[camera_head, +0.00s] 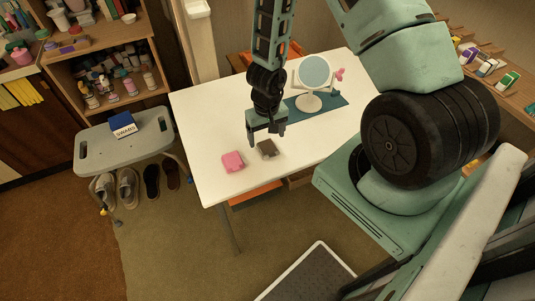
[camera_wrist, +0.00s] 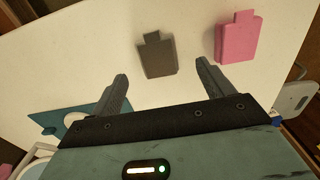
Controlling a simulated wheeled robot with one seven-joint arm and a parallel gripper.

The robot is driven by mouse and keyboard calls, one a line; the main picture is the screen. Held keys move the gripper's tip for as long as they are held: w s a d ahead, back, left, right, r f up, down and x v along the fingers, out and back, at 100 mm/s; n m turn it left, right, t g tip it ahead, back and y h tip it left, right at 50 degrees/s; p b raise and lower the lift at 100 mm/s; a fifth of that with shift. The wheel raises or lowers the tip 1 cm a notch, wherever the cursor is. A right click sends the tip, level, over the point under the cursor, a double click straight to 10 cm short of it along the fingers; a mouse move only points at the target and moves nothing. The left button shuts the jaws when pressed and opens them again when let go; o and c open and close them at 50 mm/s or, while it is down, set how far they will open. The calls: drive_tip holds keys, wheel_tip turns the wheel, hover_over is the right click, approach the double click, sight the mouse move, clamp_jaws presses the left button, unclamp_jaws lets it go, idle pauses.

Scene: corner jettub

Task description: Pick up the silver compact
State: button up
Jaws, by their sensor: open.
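A dark grey-brown compact (camera_head: 267,149), the likeliest match for the silver compact, lies flat on the white table. In the wrist view the dark compact (camera_wrist: 157,56) is ahead of the gap between my fingers, a little beyond their tips. A pink compact (camera_head: 232,162) of similar shape lies to its left; in the wrist view the pink compact (camera_wrist: 237,38) is to the right, beyond the right finger. My gripper (camera_head: 266,138) points down just behind the dark compact. In the wrist view my gripper (camera_wrist: 160,72) is open, with nothing between its fingers.
The white table (camera_head: 200,115) is clear at its left. A round mirror (camera_head: 314,72) stands on a teal mat (camera_head: 330,103) behind and right of my gripper. A grey stool (camera_head: 95,145) with a blue box (camera_head: 123,125) is left of the table.

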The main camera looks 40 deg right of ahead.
sight(268, 147)
drive_tip(key=shift+d+f+b, duration=0.2)
drive_tip(key=shift+f+b, duration=0.65)
drive_tip(key=shift+f, duration=1.8)
drive_tip(key=c, duration=1.1)
